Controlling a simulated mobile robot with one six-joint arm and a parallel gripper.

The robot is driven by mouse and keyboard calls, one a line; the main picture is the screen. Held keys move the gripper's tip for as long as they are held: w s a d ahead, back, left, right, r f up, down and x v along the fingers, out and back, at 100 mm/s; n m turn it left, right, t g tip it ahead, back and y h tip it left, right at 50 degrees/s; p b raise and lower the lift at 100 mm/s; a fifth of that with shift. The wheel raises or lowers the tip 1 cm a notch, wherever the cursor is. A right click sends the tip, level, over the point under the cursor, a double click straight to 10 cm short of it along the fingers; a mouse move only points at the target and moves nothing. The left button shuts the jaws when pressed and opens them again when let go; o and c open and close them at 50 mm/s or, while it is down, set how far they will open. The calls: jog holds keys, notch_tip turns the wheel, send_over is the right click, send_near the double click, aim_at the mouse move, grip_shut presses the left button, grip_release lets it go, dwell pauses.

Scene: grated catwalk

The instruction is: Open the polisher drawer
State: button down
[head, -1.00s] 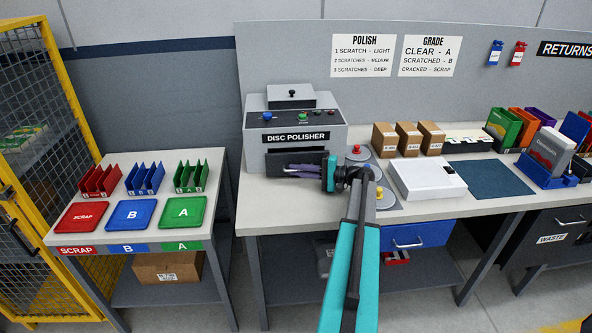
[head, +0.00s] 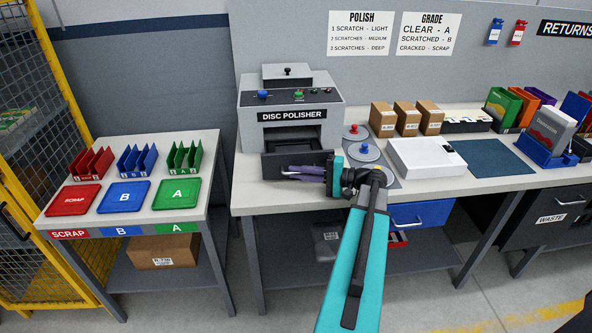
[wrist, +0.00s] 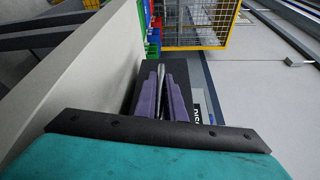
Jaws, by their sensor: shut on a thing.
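The disc polisher (head: 292,107) is a grey box on the bench with a dark slot in its front. Its dark drawer (head: 285,161) stands pulled out below the slot. My gripper (head: 296,171) is at the drawer front, its purple fingers reaching in from the right. In the wrist view my gripper (wrist: 162,98) is shut on a thin metal bar, the drawer handle (wrist: 160,78). The dark drawer front lies right behind the fingers. The inside of the drawer is mostly hidden in the head view.
Round pads with a red knob (head: 353,130) and a blue knob (head: 364,150) stand right of the polisher, close to my arm. A white box (head: 425,158) and several cartons are further right. A side table with coloured trays (head: 123,196) stands left. Bench surface left of the drawer is narrow.

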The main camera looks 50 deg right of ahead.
jog(key=shift+s+a, duration=0.25)
jog(key=shift+s, duration=0.1)
jog(key=c, duration=1.8)
grip_release()
jog(key=shift+c, duration=0.2)
